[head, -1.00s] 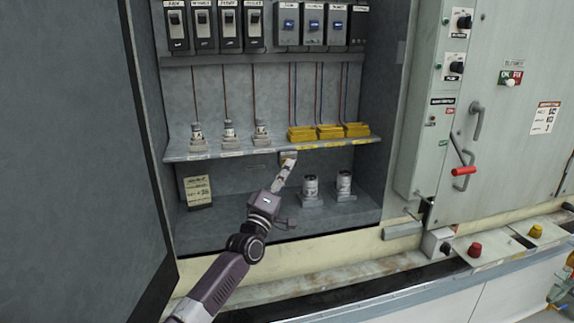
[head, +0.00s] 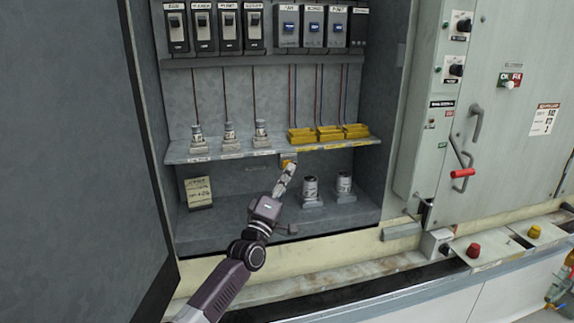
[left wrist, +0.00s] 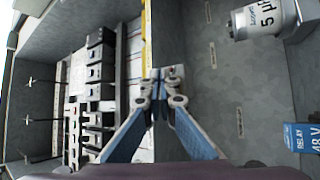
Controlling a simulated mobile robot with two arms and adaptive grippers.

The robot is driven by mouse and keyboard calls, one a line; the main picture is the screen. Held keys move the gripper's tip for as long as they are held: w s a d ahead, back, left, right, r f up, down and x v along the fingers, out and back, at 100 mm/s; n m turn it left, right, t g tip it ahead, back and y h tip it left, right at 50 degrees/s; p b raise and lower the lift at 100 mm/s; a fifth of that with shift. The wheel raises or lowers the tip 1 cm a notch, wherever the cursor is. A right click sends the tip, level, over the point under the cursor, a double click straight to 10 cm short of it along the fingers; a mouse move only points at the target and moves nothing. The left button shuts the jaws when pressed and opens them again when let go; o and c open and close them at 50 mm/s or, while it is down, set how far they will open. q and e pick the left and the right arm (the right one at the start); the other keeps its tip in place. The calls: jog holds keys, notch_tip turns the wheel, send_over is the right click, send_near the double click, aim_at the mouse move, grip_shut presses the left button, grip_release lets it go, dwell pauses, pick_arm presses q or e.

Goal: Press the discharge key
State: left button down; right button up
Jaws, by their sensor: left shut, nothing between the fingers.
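My left gripper (head: 290,168) is shut and empty. Its fingertips point up just below the key and partly overlap it in the head view; I cannot tell whether they touch. My right gripper is not in view.
Yellow blocks (head: 330,133) and grey-white fittings (head: 229,134) stand on the shelf. The open door (head: 75,150) bounds the left. A red button (head: 473,250) is on the right ledge.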

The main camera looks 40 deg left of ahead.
pick_arm(q)
jog(key=s+d+p, duration=0.3)
jog(key=shift+s+d+p, duration=0.1)
jog(key=shift+d+p, duration=0.25)
jog(key=shift+d, duration=0.05)
dwell(0.7)
